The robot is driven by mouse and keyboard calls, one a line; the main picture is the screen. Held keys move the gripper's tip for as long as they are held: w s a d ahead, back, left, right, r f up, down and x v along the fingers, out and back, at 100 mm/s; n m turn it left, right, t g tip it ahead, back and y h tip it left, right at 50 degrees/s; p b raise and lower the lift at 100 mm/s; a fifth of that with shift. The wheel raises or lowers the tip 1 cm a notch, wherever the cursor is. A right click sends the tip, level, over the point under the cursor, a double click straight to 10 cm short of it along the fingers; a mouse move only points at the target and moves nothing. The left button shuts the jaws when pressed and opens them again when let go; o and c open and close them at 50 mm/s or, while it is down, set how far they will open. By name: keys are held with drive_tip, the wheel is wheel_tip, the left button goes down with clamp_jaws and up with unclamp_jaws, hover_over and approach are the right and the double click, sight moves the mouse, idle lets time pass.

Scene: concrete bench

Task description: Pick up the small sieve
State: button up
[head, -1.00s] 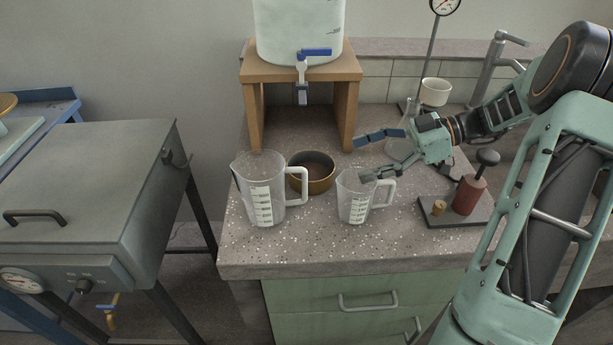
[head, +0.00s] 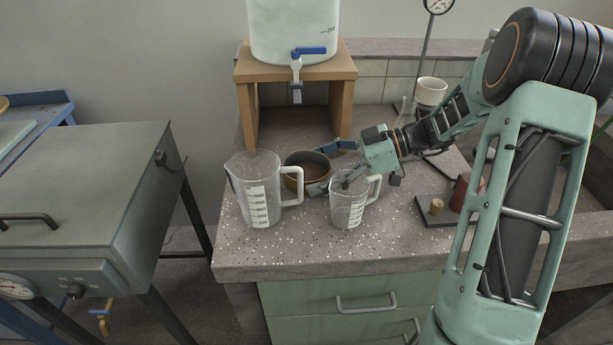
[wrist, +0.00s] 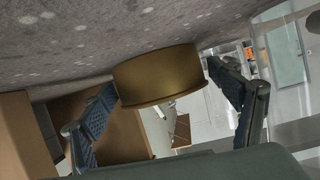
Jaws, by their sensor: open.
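The small sieve is a round brass-coloured pan (head: 294,180) with a dark inside, on the bench between the two measuring jugs, partly hidden by the jugs. My gripper (head: 326,168) reaches in from the right with its fingers spread, one at the sieve's far right rim and one at its near right side. In the wrist view the sieve (wrist: 158,78) shows as a brass side wall between the two open fingers (wrist: 165,88). A gap shows at the right finger; the left fingertip overlaps the sieve's edge, and I cannot tell whether it touches.
A large clear jug (head: 258,205) stands to the left and a smaller jug (head: 348,213) stands in front of my gripper, close below it. A wooden stand (head: 250,118) with a water container (head: 293,25) is behind. A white cup (head: 431,90) is at the back right.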

drive_tip(key=c, duration=1.1)
drive_tip(key=shift+c, duration=0.2)
